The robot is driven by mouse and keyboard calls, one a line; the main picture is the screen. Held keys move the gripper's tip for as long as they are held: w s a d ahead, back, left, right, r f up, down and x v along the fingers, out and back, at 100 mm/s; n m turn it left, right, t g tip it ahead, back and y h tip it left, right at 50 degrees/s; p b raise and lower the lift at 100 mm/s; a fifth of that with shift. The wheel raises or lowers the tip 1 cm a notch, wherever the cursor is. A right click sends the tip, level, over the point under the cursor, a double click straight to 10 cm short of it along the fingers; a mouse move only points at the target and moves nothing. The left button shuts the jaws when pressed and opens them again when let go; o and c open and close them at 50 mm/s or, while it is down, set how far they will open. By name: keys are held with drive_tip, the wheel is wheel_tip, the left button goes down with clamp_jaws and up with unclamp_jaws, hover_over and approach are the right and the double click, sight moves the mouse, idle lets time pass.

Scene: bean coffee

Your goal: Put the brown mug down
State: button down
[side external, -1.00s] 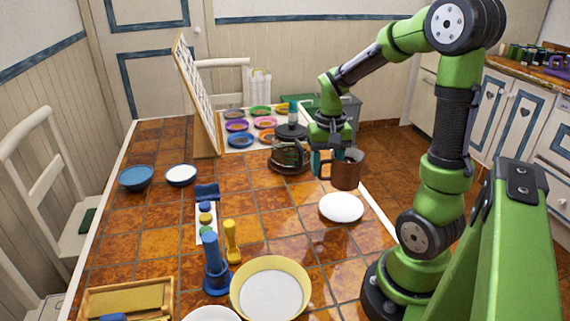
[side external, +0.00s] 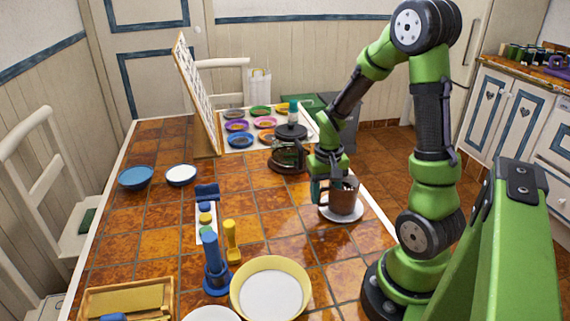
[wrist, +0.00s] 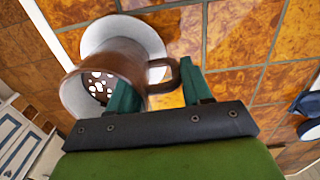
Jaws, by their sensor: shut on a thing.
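The brown mug (side external: 342,197) is upright over the round white saucer (side external: 340,218) near the table's right edge. Whether its base touches the saucer or hovers just above it, I cannot tell. My gripper (side external: 318,192) is at the mug's left side and shut on it. In the wrist view the mug (wrist: 130,62) lies between and in front of the green fingers (wrist: 158,90), with its handle at the right finger. Dark and pale bits show inside the mug. The saucer's white rim (wrist: 140,30) shows behind it.
A glass coffee pot (side external: 289,155) stands just behind and left of my gripper. Several coloured small bowls (side external: 240,139) sit farther back. A yellow-rimmed bowl (side external: 270,290) and a blue tool (side external: 214,268) stand at the front. Tiles between them and the saucer are bare.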

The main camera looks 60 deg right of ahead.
drive_tip(key=shift+c, duration=2.4)
unclamp_jaws()
drive_tip(key=shift+f, duration=0.1)
wheel_tip(320, 180, up, 12)
drive_tip(key=s+a+r+n+t+y, duration=0.1)
drive_tip(key=a+r+n+t, duration=0.1)
drive_tip(key=a, duration=0.7)
drive_tip(key=s+a+r+n+t+y, duration=0.1)
drive_tip(key=a+r+t, duration=0.4)
drive_tip(key=a, duration=0.5)
drive_tip(key=shift+a+r+n, duration=0.15)
drive_tip(key=shift+r+n, duration=0.2)
drive_tip(key=shift+n, duration=0.55)
